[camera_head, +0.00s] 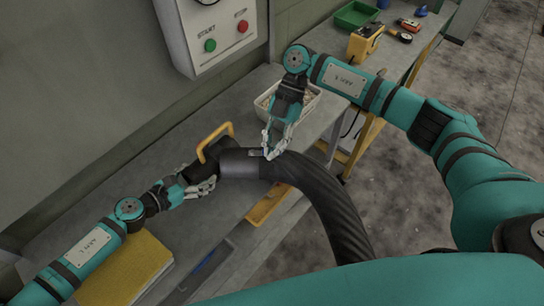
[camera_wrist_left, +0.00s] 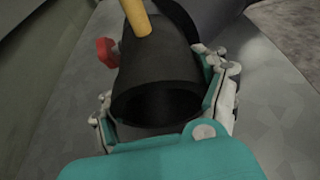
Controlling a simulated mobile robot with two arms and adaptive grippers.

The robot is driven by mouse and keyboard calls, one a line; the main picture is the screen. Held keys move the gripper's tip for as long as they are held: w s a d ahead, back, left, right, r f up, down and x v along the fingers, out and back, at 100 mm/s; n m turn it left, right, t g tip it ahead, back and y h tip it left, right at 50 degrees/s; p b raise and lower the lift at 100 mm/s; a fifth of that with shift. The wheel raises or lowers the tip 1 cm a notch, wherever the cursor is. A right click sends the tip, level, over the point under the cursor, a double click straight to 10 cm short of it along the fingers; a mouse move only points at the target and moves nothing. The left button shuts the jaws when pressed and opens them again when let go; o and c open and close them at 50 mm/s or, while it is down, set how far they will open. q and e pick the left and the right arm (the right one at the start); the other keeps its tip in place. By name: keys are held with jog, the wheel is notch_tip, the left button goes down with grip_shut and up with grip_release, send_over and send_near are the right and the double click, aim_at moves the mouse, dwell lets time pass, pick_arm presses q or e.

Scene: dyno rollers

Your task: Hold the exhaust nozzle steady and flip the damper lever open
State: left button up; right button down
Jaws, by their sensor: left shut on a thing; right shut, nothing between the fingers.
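The exhaust nozzle (camera_head: 213,158) is a dark cone with a yellow handle (camera_head: 212,137). It joins a grey pipe (camera_head: 240,163) and a black ribbed hose (camera_head: 322,200). In the left wrist view the open mouth of the nozzle (camera_wrist_left: 150,75) faces my palm. My left gripper (camera_head: 193,182) is shut on the nozzle, with fingers on both sides of it (camera_wrist_left: 168,88). A red knob (camera_wrist_left: 106,51), perhaps the damper lever's, shows left of the nozzle; I cannot make it out in the head view. My right gripper (camera_head: 272,149) is shut and empty at the pipe's hose end; I cannot tell whether it touches.
The grey bench (camera_head: 110,205) runs along the wall. A control box (camera_head: 213,38) with green and red buttons hangs above. A white basket (camera_head: 305,103) stands behind my right gripper. A yellow pad (camera_head: 125,272) lies near my left arm. A green tray (camera_head: 356,15) sits farther back.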

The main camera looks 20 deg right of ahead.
jog(key=w+r, duration=0.1)
jog(key=r, duration=0.1)
jog(key=w+d+r, duration=0.1)
jog(key=w+r, duration=0.1)
jog(key=shift+w+r, duration=0.2)
jog(key=shift+r, duration=0.05)
pick_arm(q)
jog(key=o, duration=1.8)
